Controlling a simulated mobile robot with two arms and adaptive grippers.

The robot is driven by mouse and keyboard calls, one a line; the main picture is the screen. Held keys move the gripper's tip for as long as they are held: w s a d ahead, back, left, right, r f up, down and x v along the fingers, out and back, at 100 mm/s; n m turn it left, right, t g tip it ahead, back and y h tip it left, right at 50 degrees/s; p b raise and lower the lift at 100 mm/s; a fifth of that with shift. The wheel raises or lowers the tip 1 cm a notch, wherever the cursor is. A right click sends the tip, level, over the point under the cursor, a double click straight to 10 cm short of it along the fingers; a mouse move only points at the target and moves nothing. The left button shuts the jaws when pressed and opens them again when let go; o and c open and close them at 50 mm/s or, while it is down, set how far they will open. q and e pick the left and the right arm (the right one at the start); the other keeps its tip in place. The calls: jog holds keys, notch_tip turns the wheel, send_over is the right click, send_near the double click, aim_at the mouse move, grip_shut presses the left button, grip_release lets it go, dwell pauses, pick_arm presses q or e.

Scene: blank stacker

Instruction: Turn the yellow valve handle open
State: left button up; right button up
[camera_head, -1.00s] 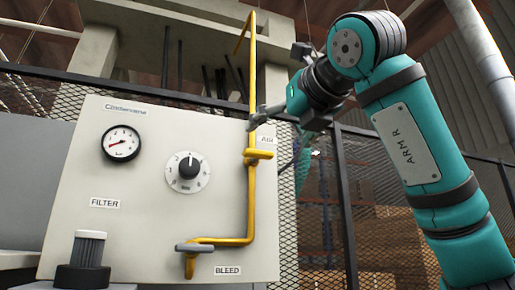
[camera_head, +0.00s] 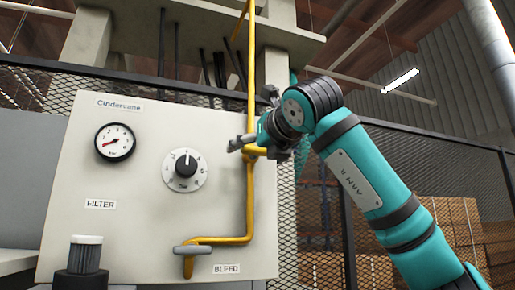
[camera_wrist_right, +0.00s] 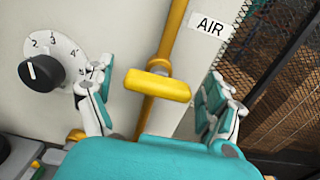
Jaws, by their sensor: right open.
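The yellow valve handle (camera_wrist_right: 155,84) is a short bar set crosswise on a yellow pipe, beside the AIR label. In the head view the handle (camera_head: 256,151) is partly covered by my right gripper (camera_head: 260,147). In the right wrist view my right gripper (camera_wrist_right: 158,92) is open, one finger on each side of the handle, with a visible gap at both ends. I cannot tell how far the fingertips are from the panel. My left gripper is not in view.
The pale panel (camera_head: 75,160) carries a pressure gauge (camera_head: 115,142) and a black dial knob (camera_head: 186,165). A grey BLEED handle (camera_head: 192,249) sits lower on the yellow pipe (camera_head: 250,205). A mesh fence (camera_wrist_right: 275,85) stands just right of the panel.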

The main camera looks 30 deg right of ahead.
jog(key=c, duration=1.2)
jog(key=shift+o, duration=0.2)
jog(key=m+b, duration=0.2)
jog(key=m, duration=0.1)
jog(key=shift+f, duration=0.15)
jog(key=m+b, duration=0.2)
jog(key=m, duration=0.2)
jog(key=shift+d+m, duration=0.1)
jog(key=shift+m, duration=0.3)
jog(key=m+b, duration=0.1)
jog(key=m, duration=0.4)
jog(key=shift+b, duration=0.3)
jog(key=shift+m+b, duration=0.45)
jog(key=shift+m, duration=2.05)
jog(key=o, duration=1.2)
jog(key=shift+d, duration=0.1)
jog(key=shift+c, duration=0.2)
